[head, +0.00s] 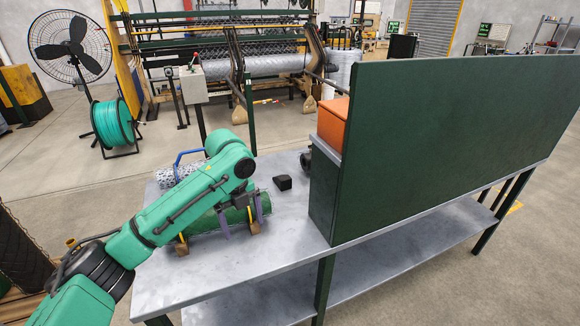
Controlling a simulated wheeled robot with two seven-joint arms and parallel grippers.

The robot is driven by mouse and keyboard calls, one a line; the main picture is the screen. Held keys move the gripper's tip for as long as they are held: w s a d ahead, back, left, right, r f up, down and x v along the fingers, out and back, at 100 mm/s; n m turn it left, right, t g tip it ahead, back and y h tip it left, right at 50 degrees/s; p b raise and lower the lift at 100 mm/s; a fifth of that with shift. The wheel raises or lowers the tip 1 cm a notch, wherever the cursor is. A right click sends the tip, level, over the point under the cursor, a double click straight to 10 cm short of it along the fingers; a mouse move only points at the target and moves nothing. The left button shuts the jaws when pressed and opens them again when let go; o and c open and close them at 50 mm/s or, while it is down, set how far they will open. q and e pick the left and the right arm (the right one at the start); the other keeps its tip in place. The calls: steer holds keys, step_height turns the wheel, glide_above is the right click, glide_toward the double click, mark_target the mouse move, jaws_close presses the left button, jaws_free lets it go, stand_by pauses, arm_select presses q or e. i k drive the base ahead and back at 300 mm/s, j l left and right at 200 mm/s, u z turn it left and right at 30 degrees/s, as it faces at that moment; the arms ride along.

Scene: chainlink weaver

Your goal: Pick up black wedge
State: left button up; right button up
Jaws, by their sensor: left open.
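A small black wedge (283,182) lies on the grey metal worktable (262,258), left of the green panel. My left arm reaches in from the left over the table. My left gripper (241,216) points down beside a green roll (203,222), with its two greyish fingers apart. The gripper is open and is to the left of and nearer than the black wedge, not touching it. My arm partly hides the roll and part of the table. My right gripper is not in view.
A tall green panel (440,140) walls off the table's right side, with an orange box (333,122) behind it. A dark round object (306,159) sits near the panel's edge. A blue-handled item (178,172) stands at the table's far left. Bare tabletop surrounds the wedge's near side.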

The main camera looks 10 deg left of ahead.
mark_target(284, 182)
steer(key=i, duration=1.25)
